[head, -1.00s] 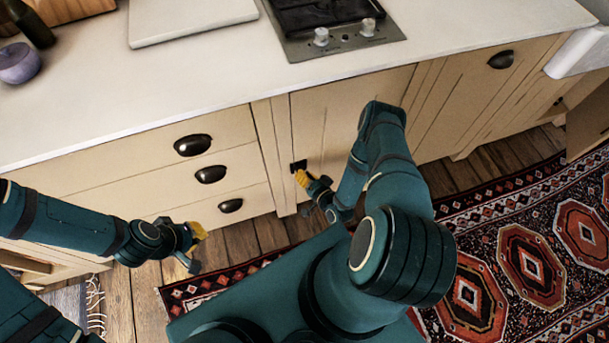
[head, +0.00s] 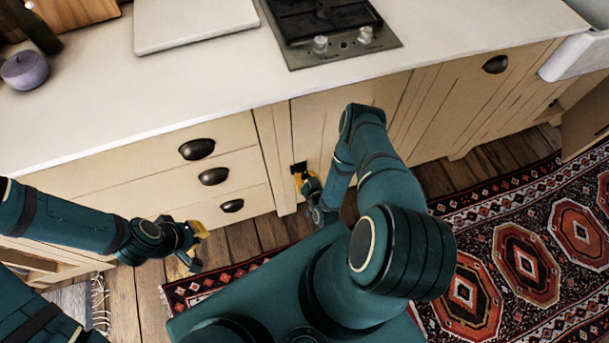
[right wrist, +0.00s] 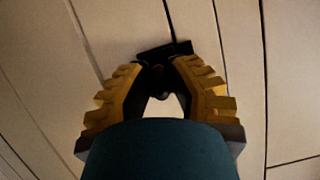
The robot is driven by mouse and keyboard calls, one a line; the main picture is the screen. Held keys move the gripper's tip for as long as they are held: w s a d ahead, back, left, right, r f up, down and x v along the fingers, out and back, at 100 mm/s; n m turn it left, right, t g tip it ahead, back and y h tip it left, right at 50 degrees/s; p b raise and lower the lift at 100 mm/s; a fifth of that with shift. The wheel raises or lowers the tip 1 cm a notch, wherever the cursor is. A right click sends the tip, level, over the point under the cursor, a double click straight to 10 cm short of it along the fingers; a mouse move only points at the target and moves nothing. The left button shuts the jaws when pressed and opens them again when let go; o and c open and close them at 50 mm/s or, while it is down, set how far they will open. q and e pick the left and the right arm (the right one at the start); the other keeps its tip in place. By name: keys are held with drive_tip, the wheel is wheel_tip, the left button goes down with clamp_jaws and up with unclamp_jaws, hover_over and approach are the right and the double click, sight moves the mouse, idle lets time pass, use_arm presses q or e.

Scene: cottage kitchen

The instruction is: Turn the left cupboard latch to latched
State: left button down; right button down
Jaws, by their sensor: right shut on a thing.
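The left cupboard latch (head: 299,166) is a small black fitting at the left edge of a cream cupboard door (head: 335,115) under the hob. In the right wrist view the latch (right wrist: 165,50) is a dark plate, with a dark part reaching down between the fingertips. My right gripper (head: 301,178) has its yellow fingers at the latch, and the right wrist view shows them (right wrist: 160,75) shut on that part. The fingers hide most of it, so its exact angle is unclear. My left gripper (head: 200,232) hangs in front of the drawers, away from the latch; its finger gap is unclear.
Drawers with black cup handles (head: 213,176) are left of the cupboard. The white worktop (head: 200,85) with a hob (head: 330,30) is above. A patterned rug (head: 520,250) lies on the wooden floor (head: 240,240). Another cupboard (head: 470,95) stands to the right.

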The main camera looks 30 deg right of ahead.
drive_tip(key=shift+w+n+h, duration=0.15)
drive_tip(key=shift+n+h, duration=0.15)
drive_tip(key=shift+n, duration=0.3)
drive_tip(key=c, duration=0.9)
unclamp_jaws()
drive_tip(key=shift+r, duration=0.1)
wheel_tip(320, 180, up, 10)
drive_tip(key=shift+f, duration=0.1)
